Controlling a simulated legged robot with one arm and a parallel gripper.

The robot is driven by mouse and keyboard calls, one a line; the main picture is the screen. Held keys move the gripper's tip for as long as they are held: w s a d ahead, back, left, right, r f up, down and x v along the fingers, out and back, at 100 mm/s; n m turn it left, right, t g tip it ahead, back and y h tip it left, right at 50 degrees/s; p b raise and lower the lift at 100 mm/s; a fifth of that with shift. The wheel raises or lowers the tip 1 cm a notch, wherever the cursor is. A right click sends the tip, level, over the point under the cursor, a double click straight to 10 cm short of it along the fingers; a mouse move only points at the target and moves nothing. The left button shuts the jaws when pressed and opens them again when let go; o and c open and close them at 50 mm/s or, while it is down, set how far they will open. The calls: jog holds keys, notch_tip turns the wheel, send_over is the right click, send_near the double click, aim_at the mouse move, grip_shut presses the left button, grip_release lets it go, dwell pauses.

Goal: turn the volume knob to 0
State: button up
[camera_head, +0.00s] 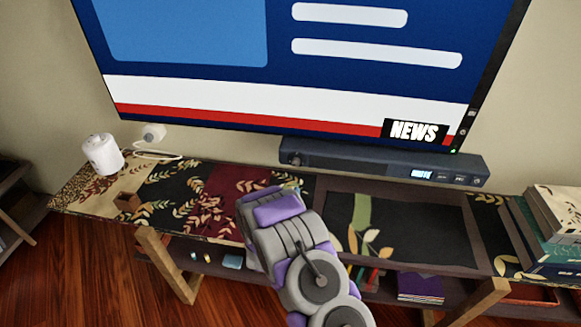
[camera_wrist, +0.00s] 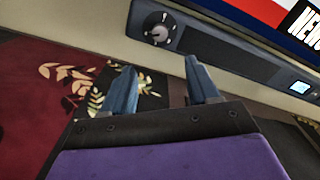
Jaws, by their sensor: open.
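The volume knob (camera_wrist: 159,29) is a dark round dial on the left end of a black soundbar (camera_wrist: 225,52) in the wrist view. Light marks show on and around it, but its exact setting is too small to read. In the head view the soundbar (camera_head: 385,161) sits below the TV, and the knob (camera_head: 296,159) is small at its left end. My gripper (camera_wrist: 161,86) is open and empty, its two blue-grey fingers apart. The knob shows beyond the gap between the fingertips, not touched. In the head view my arm hides the fingers mostly.
The TV (camera_head: 280,60) hangs just above the soundbar. The console (camera_head: 330,215) has patterned cloth on top. A white cylinder (camera_head: 102,153) with a cable stands at the left, and books (camera_head: 545,230) are stacked at the right. The console top before the knob looks clear.

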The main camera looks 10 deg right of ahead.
jog(key=d+x, duration=0.1)
jog(key=x, duration=0.3)
jog(key=b, duration=0.2)
send_near(295, 164)
jog(key=w, duration=0.4)
jog(key=w+d+b, duration=0.1)
jog(key=w+d, duration=0.2)
jog(key=shift+w+f, duration=0.1)
jog(key=shift+w, duration=0.55)
jog(key=shift+a, duration=0.35)
jog(key=shift+d, duration=0.35)
jog(key=c, duration=0.5)
jog(key=shift+a, duration=0.1)
jog(key=c, duration=0.5)
jog(key=shift+c, duration=0.2)
